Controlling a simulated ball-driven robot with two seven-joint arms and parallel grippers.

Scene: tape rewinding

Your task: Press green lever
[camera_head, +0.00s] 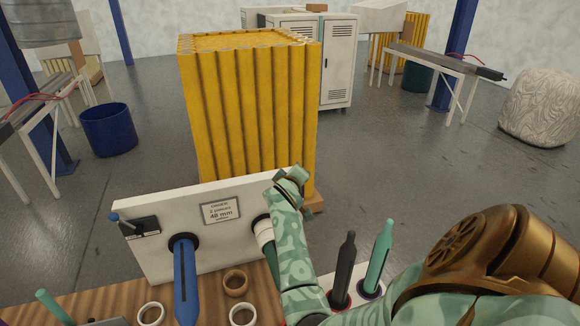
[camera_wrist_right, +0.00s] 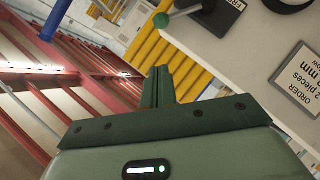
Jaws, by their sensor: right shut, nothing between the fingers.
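My right gripper (camera_wrist_right: 158,72) is shut and empty. Its fingertips appear just below the green ball in the picture, with a visible gap. In the head view the right gripper (camera_head: 291,177) is at the panel's upper right corner. My left gripper is in neither view.
The white panel (camera_head: 165,205) carries a blue-knobbed lever (camera_head: 114,217), a label (camera_head: 221,211), a blue spindle (camera_head: 185,280) and a white roll (camera_head: 265,232). Rings lie on the wooden table. Black (camera_head: 344,272) and teal (camera_head: 379,255) handles stand right. A yellow stack (camera_head: 250,115) rises behind.

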